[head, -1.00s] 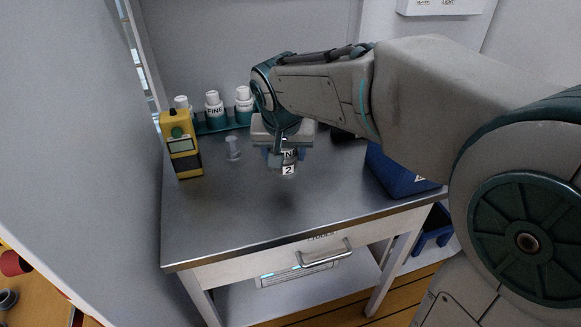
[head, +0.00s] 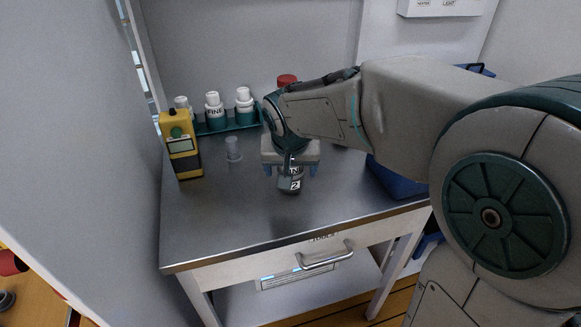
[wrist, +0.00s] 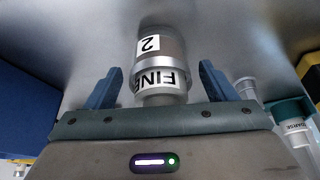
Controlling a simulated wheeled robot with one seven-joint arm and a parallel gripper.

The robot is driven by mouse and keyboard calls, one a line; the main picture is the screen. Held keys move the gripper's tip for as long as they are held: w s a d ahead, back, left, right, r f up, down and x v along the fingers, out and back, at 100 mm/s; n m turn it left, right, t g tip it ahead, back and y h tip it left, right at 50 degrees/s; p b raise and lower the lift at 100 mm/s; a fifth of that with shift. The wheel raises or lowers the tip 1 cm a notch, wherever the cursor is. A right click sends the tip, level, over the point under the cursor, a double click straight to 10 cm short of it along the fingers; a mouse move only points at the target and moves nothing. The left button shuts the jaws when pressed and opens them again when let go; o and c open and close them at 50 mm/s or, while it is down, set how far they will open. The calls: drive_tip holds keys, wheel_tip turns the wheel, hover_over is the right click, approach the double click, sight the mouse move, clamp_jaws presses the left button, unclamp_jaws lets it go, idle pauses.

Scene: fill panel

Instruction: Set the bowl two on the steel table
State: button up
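Bowl two (head: 290,183) is a small grey and clear container with a white "2" label and a "FINE" label. It stands upright on the steel table (head: 235,220), near the middle of the top. My gripper (head: 290,170) is above and around it, with its blue fingers spread. In the wrist view the bowl (wrist: 160,62) sits between the fingertips (wrist: 160,85), with a clear gap on each side. The gripper is open and holds nothing. The bowl's top is partly hidden by my gripper in the head view.
A yellow handheld device (head: 181,145) and a small clear cup (head: 233,149) stand left of the bowl. White-capped bottles (head: 214,110) stand in a teal rack behind. A blue bin (head: 395,182) is at the right. The table's front is clear.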

drive_tip(key=shift+r, duration=0.25)
drive_tip(key=p+v, duration=0.2)
drive_tip(key=v, duration=1)
drive_tip(key=s+d+f+g, duration=0.2)
drive_tip(key=s+d+f, duration=1)
drive_tip(key=s+d, duration=0.1)
drive_tip(key=shift+s+d+f+g, duration=0.25)
drive_tip(key=shift+d+g, duration=0.05)
drive_tip(key=shift+d, duration=0.1)
